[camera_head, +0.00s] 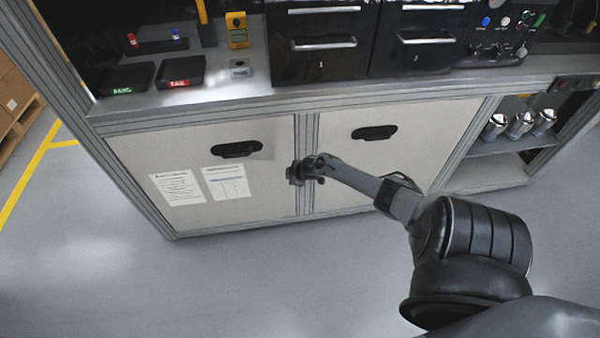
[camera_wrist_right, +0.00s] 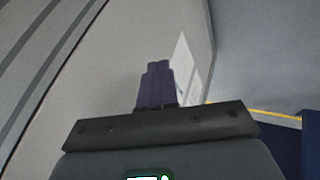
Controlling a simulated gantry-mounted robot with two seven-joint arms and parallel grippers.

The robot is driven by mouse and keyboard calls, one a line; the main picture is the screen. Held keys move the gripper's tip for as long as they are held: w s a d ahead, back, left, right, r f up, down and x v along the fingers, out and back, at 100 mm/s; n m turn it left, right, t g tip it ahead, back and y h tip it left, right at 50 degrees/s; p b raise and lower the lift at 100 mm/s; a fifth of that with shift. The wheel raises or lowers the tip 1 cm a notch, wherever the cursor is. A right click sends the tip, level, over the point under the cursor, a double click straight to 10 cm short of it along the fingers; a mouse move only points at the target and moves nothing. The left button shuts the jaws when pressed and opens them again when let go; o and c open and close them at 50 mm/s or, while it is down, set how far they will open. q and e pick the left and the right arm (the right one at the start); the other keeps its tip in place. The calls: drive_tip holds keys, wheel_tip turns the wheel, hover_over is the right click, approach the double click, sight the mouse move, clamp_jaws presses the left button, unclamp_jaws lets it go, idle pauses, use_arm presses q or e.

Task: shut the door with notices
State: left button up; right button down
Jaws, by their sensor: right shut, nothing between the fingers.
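The door with notices (camera_head: 215,150) is the left pale panel of the cabinet under the bench. It carries two printed sheets (camera_head: 226,183) and a black recessed handle (camera_head: 237,149). In the head view it looks flush with the frame, but a small gap cannot be ruled out. My right gripper (camera_head: 298,172) is in front of its right edge, by the middle post. In the right wrist view the fingers (camera_wrist_right: 155,84) are together and empty, pointing along the pale panel (camera_wrist_right: 120,70); contact cannot be told. My left gripper is not in view.
A second pale door (camera_head: 425,140) with a black handle is to the right, partly behind my right arm. An open shelf (camera_head: 500,145) holds several shiny cylinders. Trays and drawers are on the bench above. The grey floor (camera_head: 250,285) in front is clear.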

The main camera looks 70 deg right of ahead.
drive_tip(key=d+p+v, duration=0.1)
drive_tip(key=p+v, duration=0.3)
drive_tip(key=v, duration=0.4)
drive_tip(key=s+a+f+y, duration=0.2)
drive_tip(key=s+a+f, duration=0.1)
drive_tip(key=a, duration=0.8)
drive_tip(key=s+a+f+y, duration=0.1)
drive_tip(key=s+a+f, duration=0.15)
drive_tip(key=a, duration=0.85)
drive_tip(key=a+r+y, duration=0.1)
drive_tip(key=a+r, duration=0.6)
drive_tip(key=a, duration=0.4)
drive_tip(key=a+r, duration=0.7)
drive_tip(key=a, duration=0.5)
drive_tip(key=s+r+g+p, duration=0.1)
drive_tip(key=s+r+p, duration=0.1)
drive_tip(key=r+p, duration=1.1)
drive_tip(key=s+r+m+g+p, duration=0.1)
drive_tip(key=s+r+g+p, duration=0.1)
drive_tip(key=r+p, duration=1.2)
drive_tip(key=w+a+v, duration=0.1)
drive_tip(key=v, duration=0.7)
drive_tip(key=shift+r, duration=0.5)
